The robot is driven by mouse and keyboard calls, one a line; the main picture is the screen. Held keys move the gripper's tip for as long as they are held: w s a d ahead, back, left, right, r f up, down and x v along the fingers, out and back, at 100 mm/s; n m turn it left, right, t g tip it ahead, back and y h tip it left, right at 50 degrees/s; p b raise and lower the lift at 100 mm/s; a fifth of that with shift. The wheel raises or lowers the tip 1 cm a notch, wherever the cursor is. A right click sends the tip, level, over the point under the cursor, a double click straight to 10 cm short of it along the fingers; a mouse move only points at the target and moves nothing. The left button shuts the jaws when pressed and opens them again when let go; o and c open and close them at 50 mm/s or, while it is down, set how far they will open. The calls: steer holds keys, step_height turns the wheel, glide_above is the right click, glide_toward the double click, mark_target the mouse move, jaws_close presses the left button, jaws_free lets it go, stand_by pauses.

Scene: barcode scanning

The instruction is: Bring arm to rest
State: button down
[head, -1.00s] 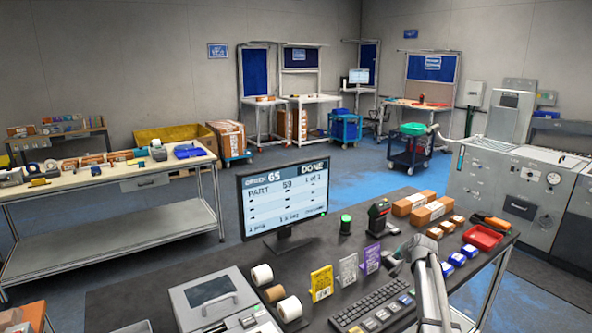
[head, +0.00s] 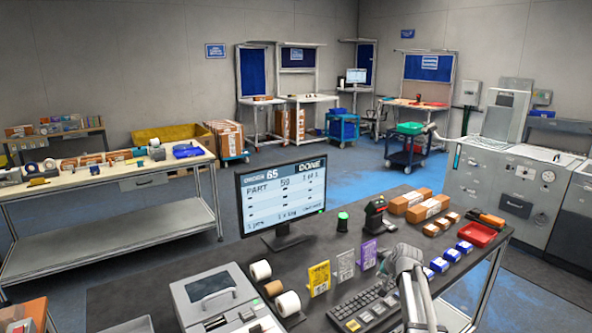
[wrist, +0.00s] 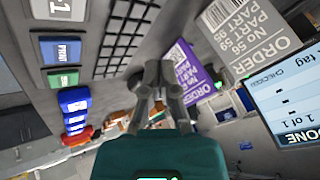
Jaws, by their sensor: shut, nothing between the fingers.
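My gripper (head: 384,266) hangs in the air above the right end of the keyboard (head: 362,306), to the right of the purple order card (head: 366,254). It holds nothing. In the wrist view its fingers (wrist: 158,78) are together and the keyboard (wrist: 124,40) lies beyond their tips. The barcode scanner (head: 375,214) stands upright on the dark table (head: 225,262), apart from my gripper. The monitor (head: 282,194) reads "DONE", order 65; part of it shows in the wrist view (wrist: 285,95).
Blue boxes (head: 440,264), a red tray (head: 478,234) and cardboard boxes (head: 427,208) sit on the table's right side. Yellow (head: 319,278) and grey (head: 345,264) cards stand left of the purple one. Tape rolls (head: 288,303) and a grey device (head: 215,297) lie farther left.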

steer(key=s+a+n+g, duration=0.1)
steer(key=s+a, duration=0.1)
steer(key=s, duration=0.2)
steer(key=s+a+f+g, duration=0.1)
steer(key=s+a, duration=0.2)
steer(key=s, duration=0.1)
steer(key=s+a+f+n+g, duration=0.1)
steer(key=s+a, duration=0.1)
steer(key=s, duration=0.3)
steer(key=shift+a+f+n, duration=0.15)
steer(key=shift+a+n, duration=0.05)
steer(key=shift+n, duration=0.1)
steer(key=s+a+f+n+g+h, duration=0.1)
steer(key=s+a+g, duration=0.3)
steer(key=s, duration=1.1)
steer(key=shift+s+a+n+h, duration=0.2)
steer(key=shift+s+n+h, duration=0.15)
steer(key=shift+n, duration=0.45)
